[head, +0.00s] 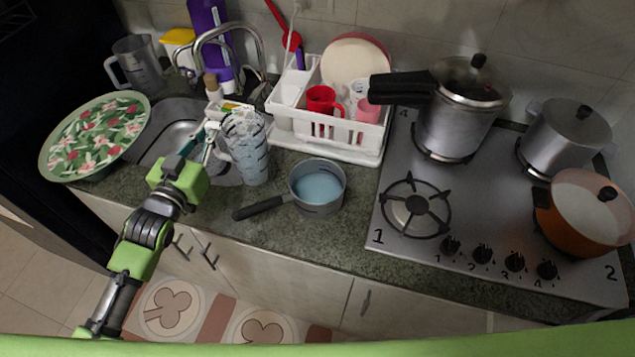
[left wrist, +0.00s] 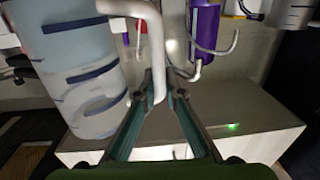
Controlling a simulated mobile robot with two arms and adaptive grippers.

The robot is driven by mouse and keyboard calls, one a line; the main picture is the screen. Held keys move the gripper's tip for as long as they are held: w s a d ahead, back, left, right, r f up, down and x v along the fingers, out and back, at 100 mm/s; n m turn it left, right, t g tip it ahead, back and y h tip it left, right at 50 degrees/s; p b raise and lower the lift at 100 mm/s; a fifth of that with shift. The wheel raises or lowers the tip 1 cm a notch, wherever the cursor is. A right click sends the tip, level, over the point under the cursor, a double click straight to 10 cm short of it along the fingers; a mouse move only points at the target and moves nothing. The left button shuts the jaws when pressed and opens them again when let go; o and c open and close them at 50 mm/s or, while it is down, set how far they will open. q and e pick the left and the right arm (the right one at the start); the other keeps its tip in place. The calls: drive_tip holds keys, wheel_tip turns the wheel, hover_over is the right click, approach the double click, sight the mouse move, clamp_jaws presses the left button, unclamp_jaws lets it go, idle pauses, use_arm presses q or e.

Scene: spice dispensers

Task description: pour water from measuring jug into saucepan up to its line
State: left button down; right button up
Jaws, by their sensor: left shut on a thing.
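The measuring jug (head: 252,155) is translucent with dark marks and stands about upright over the counter, left of the saucepan. I cannot tell whether its base touches the counter. My left gripper (head: 210,140) is at the jug's left side, shut on its handle. In the left wrist view the jug (left wrist: 82,75) fills the left, and its pale handle (left wrist: 155,40) runs between the fingertips (left wrist: 159,88). The grey saucepan (head: 317,187) sits on the counter with light blue water inside and its dark handle pointing left. Its fill line is not clear. My right gripper is out of view.
A white dish rack (head: 330,150) with red cups stands behind the saucepan. The stove (head: 400,235) with several pots is to the right. A sink (head: 180,125), a floral tray (head: 95,135) and another clear jug (head: 140,65) are left. Counter right of the saucepan is clear.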

use_arm(q)
drive_tip(key=shift+s+f+b, duration=0.1)
drive_tip(key=shift+f+b, duration=1.1)
drive_tip(key=shift+f, duration=0.4)
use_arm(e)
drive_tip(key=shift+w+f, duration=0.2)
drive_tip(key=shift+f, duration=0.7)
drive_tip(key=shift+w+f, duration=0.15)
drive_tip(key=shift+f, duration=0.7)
use_arm(q)
drive_tip(key=shift+r, duration=0.15)
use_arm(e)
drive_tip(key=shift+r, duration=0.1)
